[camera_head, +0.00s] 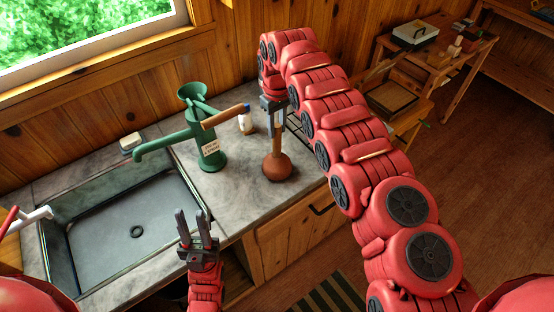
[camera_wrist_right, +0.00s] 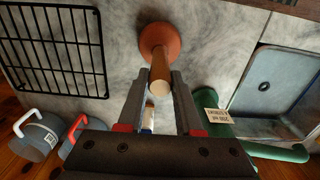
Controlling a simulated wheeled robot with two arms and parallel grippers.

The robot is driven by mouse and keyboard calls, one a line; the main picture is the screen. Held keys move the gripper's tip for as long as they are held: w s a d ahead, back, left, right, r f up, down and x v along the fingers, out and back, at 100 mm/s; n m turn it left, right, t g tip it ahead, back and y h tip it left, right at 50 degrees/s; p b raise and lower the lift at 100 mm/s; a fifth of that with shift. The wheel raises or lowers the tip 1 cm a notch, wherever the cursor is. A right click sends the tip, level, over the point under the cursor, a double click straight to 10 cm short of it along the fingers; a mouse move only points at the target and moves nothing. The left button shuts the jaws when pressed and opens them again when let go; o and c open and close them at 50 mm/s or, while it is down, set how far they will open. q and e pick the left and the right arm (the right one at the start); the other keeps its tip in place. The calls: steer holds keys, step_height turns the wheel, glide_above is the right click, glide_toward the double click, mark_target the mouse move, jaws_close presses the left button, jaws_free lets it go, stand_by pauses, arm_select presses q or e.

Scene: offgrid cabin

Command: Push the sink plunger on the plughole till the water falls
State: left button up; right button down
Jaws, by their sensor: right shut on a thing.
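The sink plunger (camera_head: 277,166) has a reddish-brown cup and a pale wooden handle. It is upright over the counter right of the pump; I cannot tell whether its cup touches the counter. My right gripper (camera_head: 275,126) is shut on the upper handle from above. In the right wrist view the handle (camera_wrist_right: 160,75) lies between my right fingers (camera_wrist_right: 157,100), cup beyond. The sink (camera_head: 105,246) is at the left, with a dark round plughole (camera_head: 137,231) in its grey-blue floor. The water level is unclear. My left gripper (camera_head: 195,224) is open and empty near the sink's front right corner.
A green hand pump (camera_head: 208,145) stands between sink and plunger, its spout over the sink. A small bottle (camera_head: 245,120) and black wire rack (camera_wrist_right: 60,50) are near the plunger. A soap dish (camera_head: 131,142) sits behind the sink. Counter in front of the pump is clear.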

steer(key=shift+r, duration=1.8)
steer(key=shift+f, duration=0.1)
